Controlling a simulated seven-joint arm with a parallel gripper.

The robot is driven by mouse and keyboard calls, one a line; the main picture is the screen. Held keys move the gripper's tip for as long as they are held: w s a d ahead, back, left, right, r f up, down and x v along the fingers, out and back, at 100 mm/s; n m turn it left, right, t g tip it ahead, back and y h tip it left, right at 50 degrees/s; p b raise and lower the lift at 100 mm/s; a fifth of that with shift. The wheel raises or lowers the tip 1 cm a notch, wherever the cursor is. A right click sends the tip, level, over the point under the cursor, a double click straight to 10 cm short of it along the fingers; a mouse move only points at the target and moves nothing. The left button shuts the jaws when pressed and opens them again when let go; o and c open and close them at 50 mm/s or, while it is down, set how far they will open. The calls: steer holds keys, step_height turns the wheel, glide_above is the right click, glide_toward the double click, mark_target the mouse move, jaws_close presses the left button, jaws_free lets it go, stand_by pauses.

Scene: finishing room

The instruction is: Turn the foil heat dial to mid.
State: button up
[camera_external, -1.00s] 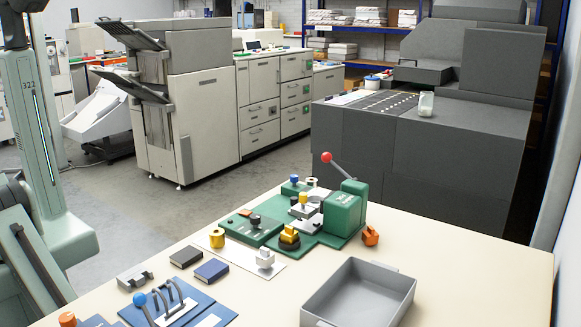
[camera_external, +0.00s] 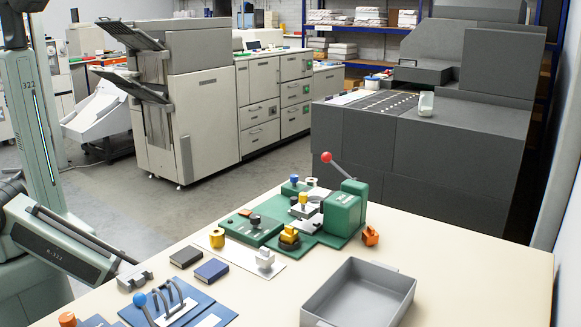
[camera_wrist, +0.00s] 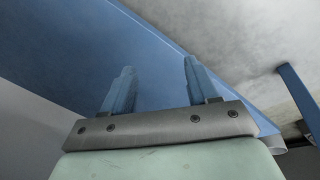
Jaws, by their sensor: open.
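The green foil machine (camera_external: 342,213) stands on the cream table, with a red-ball lever (camera_external: 327,157) at its top. A low green control box (camera_external: 262,233) at its left carries a black knob (camera_external: 254,219). A yellow knob on a black base (camera_external: 289,236) sits in front of the machine. I cannot read any markings, so which knob is the foil heat dial and its setting are unclear. My gripper (camera_wrist: 157,76) shows in the wrist view, its two blue fingers apart with nothing between them. In the external view my arm is at the left, well away from the machine.
A grey open tray (camera_external: 360,297) is at the table's front right. A blue board with a ball-ended lever (camera_external: 140,299), a dark block (camera_external: 186,257) and a blue block (camera_external: 211,271) lie at front left. An orange piece (camera_external: 370,236) is right of the machine. A blue surface (camera_wrist: 60,50) fills much of the wrist view.

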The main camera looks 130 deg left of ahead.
steer(key=s+a+r+n+t+y, duration=0.15)
steer(key=a+r, duration=0.25)
steer(key=a, duration=0.7)
steer(key=s+a+r+n+y, duration=0.2)
steer(key=s+a+r+n, duration=0.1)
steer(key=a, duration=0.9)
steer(key=s+a+r+n+t+y, duration=0.1)
steer(key=s+a+r+n+y, duration=0.2)
steer(key=a, duration=0.8)
steer(key=s+a+r+n+y, duration=0.1)
steer(key=s+a+r, duration=0.4)
steer(key=s+a, duration=0.15)
steer(key=s+a+r+n+y, duration=0.1)
steer(key=s+a+r+y, duration=0.1)
steer(key=s+a+r, duration=0.5)
steer(key=s+a+r+n, duration=0.3)
steer(key=a+r, duration=0.5)
steer(key=r, duration=0.4)
steer(key=w+r+n, duration=0.2)
steer(key=w+r, duration=0.2)
steer(key=r, duration=0.9)
step_height(320, 180, up, 15)
steer(key=g+h, duration=0.5)
steer(key=h, duration=0.4)
glide_above(255, 216)
step_height(255, 216, down, 13)
steer(key=shift+f, duration=0.15)
